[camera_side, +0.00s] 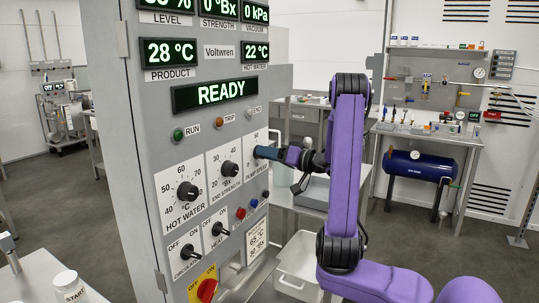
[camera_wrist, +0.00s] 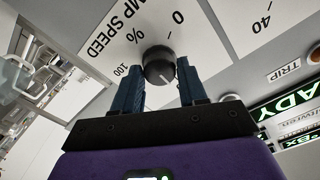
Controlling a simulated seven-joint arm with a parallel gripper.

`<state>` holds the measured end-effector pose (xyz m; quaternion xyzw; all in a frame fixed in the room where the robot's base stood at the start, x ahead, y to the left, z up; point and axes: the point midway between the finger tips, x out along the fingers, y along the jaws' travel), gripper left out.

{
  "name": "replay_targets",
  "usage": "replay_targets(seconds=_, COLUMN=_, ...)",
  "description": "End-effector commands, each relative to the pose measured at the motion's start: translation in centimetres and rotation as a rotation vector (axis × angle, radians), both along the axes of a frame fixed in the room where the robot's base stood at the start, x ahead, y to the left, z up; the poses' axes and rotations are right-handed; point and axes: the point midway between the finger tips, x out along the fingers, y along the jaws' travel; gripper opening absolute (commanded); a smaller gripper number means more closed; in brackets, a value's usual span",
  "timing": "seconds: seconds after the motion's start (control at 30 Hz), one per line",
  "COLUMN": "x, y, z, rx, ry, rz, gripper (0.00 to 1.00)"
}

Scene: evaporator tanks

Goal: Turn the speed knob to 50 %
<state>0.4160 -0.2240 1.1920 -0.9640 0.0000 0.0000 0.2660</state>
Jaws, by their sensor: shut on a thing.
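The pump speed knob (camera_wrist: 158,65) is a dark round knob on a white dial plate (camera_wrist: 105,55) marked 0, 100 and %. In the wrist view it sits between the fingertips of my gripper (camera_wrist: 160,72), which is shut on it. A thin white mark shows on the knob's lower right; the scale there is hidden by the gripper, so I cannot read the value. In the side view my gripper (camera_side: 262,152) reaches the pump speed plate (camera_side: 251,174) from the right and covers the knob. The display (camera_side: 215,94) reads READY.
The hot water knob (camera_side: 187,191) and end strength knob (camera_side: 229,169) lie left of my gripper. Below are two ON/OFF switches, a red main switch (camera_side: 207,290) and small coloured buttons. A white bin (camera_side: 298,266) stands near my arm.

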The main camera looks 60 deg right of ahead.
Motion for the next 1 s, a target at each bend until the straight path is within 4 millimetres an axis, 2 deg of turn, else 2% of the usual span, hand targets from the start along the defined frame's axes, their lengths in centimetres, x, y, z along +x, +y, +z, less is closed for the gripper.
replay_targets(seconds=0.47, x=0.01, y=0.03, z=0.01, rx=-0.016, ry=-0.001, rz=0.001, gripper=0.11)
replay_targets(seconds=0.5, x=0.01, y=0.04, z=0.01, rx=-0.016, ry=-0.001, rz=0.001, gripper=0.45)
replay_targets(seconds=0.57, x=0.01, y=0.03, z=0.01, rx=-0.016, ry=-0.001, rz=0.001, gripper=0.65)
replay_targets(seconds=0.6, x=0.01, y=0.03, z=0.01, rx=-0.015, ry=-0.001, rz=0.001, gripper=0.67)
replay_targets(seconds=0.87, x=-0.04, y=0.01, z=0.01, rx=-0.015, ry=0.0, rz=0.0, gripper=0.67)
replay_targets(seconds=1.0, x=-0.84, y=-0.09, z=0.03, rx=-0.016, ry=-0.001, rz=-0.003, gripper=0.67)
